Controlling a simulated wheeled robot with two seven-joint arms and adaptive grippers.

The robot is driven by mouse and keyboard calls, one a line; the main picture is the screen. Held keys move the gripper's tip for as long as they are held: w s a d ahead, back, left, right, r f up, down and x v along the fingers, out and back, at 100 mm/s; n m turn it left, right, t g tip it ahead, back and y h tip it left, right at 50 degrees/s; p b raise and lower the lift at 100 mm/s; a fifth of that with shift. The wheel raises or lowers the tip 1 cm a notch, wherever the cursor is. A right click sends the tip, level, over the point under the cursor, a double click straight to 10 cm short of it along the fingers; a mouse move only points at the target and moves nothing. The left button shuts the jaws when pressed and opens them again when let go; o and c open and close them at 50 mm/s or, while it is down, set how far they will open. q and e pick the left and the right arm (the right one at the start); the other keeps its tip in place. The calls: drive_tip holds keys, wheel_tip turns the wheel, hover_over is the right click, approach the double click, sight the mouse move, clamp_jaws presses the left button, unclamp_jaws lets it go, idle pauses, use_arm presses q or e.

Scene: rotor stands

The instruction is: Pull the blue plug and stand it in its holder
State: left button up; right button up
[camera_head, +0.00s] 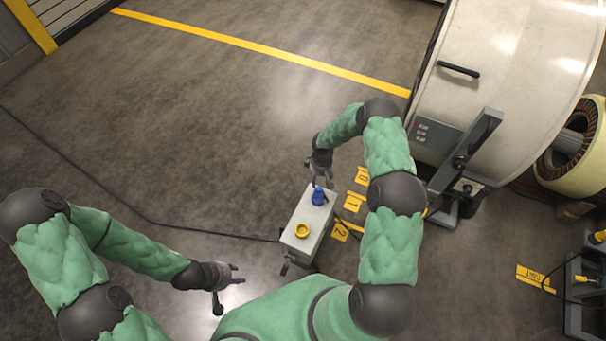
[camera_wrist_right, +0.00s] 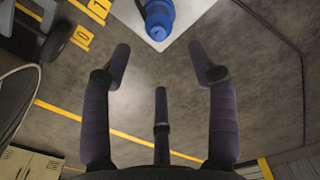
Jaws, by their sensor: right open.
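The blue plug (camera_head: 318,196) stands on the far end of the top of a grey box (camera_head: 309,216). It also shows at the top of the right wrist view (camera_wrist_right: 159,18). A yellow ring-shaped holder (camera_head: 302,231) sits on the near end of the same box top. My right gripper (camera_head: 322,183) is just beyond the plug in the head view. In the right wrist view its fingers (camera_wrist_right: 160,62) are spread, with nothing between them, and the plug lies past their tips. My left gripper (camera_head: 238,274) is left of the box, its fingers apart and empty.
A large white drum (camera_head: 510,75) on a stand is at the right. Yellow number tags (camera_head: 354,201) lie beside the box. A dark cable (camera_head: 150,219) runs over the floor to the box.

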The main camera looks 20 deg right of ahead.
sight(319, 188)
drive_tip(key=shift+d+f+b, duration=0.15)
drive_tip(key=shift+f+b, duration=0.45)
drive_tip(key=shift+f, duration=0.45)
wheel_tip(319, 188, down, 8)
drive_tip(key=b, duration=0.6)
drive_tip(key=c, duration=1)
drive_tip(key=shift+r, duration=0.1)
drive_tip(key=shift+r, duration=0.15)
drive_tip(key=shift+r+p, duration=2.05)
drive_tip(key=shift+r, duration=1.55)
